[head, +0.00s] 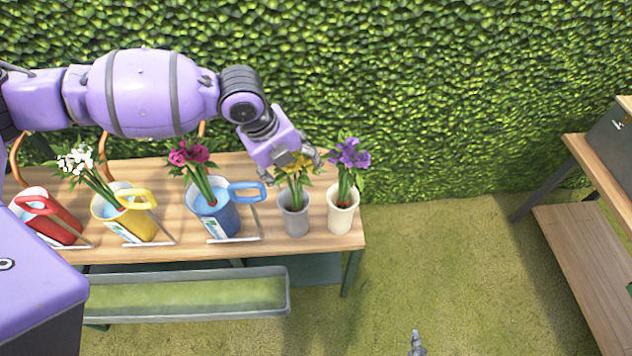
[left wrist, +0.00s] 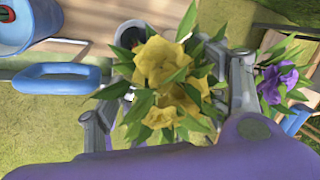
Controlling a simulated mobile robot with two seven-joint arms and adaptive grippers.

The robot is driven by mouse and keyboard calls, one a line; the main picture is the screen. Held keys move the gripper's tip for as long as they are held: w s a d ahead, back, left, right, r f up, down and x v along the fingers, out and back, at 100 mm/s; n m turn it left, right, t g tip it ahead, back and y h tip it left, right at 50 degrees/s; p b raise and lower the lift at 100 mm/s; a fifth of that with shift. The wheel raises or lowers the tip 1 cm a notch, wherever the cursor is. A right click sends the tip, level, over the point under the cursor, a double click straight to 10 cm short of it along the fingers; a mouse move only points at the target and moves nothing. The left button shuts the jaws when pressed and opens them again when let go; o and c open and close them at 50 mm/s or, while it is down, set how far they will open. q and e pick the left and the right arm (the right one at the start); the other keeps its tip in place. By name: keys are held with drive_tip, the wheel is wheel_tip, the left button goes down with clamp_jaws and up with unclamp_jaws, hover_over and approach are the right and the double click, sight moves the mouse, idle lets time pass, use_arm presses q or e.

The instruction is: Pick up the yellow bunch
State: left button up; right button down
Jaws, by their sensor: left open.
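The yellow bunch (head: 299,172) stands upright in a grey vase (head: 293,222) on the wooden table, between the blue watering can and a cream vase. My left gripper (head: 289,167) is over it, reaching down from above. In the left wrist view the yellow bunch (left wrist: 172,82) fills the space between the two open fingers (left wrist: 170,105), with leaves overlapping the right finger. Whether the fingers touch the stems is hidden. Only a small grey tip of what seems to be my right gripper (head: 416,344) shows at the bottom edge.
A purple bunch (head: 348,157) in a cream vase (head: 341,214) stands close on the right. Left are a blue watering can (head: 216,215) with pink flowers, a yellow can (head: 128,220) with white flowers and a red can (head: 50,215). A hedge rises behind.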

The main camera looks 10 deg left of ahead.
use_arm(q)
drive_tip(key=shift+c, duration=0.7)
drive_tip(key=c, duration=0.3)
clamp_jaws()
